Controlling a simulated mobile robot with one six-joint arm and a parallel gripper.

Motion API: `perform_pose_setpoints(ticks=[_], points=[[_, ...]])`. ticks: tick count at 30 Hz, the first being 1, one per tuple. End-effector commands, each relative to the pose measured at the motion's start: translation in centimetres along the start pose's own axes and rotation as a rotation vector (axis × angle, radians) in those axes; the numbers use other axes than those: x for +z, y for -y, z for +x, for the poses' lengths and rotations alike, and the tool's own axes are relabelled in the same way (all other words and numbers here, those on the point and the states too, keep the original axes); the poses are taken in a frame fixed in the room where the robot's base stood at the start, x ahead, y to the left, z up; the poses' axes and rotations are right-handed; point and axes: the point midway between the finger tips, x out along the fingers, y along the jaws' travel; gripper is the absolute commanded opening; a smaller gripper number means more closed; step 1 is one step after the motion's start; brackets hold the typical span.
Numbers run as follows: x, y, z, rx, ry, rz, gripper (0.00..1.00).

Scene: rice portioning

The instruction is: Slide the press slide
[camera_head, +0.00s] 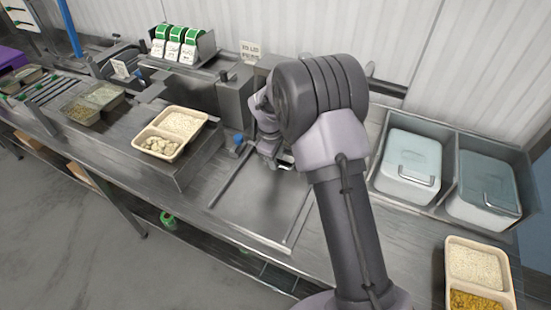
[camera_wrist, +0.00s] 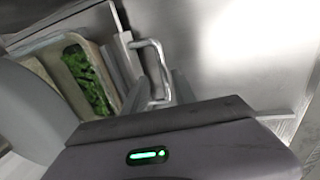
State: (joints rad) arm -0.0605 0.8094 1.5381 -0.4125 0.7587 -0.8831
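The press (camera_head: 234,98) is a grey steel housing on the bench, partly hidden behind my arm. In front of it lies a flat steel bed (camera_head: 257,205) between two thin rails. My gripper (camera_head: 271,160) is low over the back of this bed. A bright bent metal handle (camera_wrist: 157,72), apparently that of the press slide, stands just beyond my gripper's dark body in the wrist view. Beside it is a pale tray (camera_wrist: 45,52) with green food.
A two-part tray of rice and pale pieces (camera_head: 171,134) stands on a raised block to the left. Two lidded containers (camera_head: 413,166) sit in a sink-like recess at right. Another rice tray (camera_head: 478,272) is at front right. A blue knob (camera_head: 238,138) is close to my gripper.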

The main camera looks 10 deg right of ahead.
Motion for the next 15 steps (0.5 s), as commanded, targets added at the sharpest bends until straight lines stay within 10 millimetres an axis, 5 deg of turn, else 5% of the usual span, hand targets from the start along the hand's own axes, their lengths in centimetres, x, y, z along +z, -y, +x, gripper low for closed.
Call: perform_pose_setpoints(ticks=[8,15], points=[[0.0,0.1,-0.9,-0.001,0.000,0.000,0.33],[-0.1,-0.1,-7.5,0.001,-0.002,0.000,0.33]])
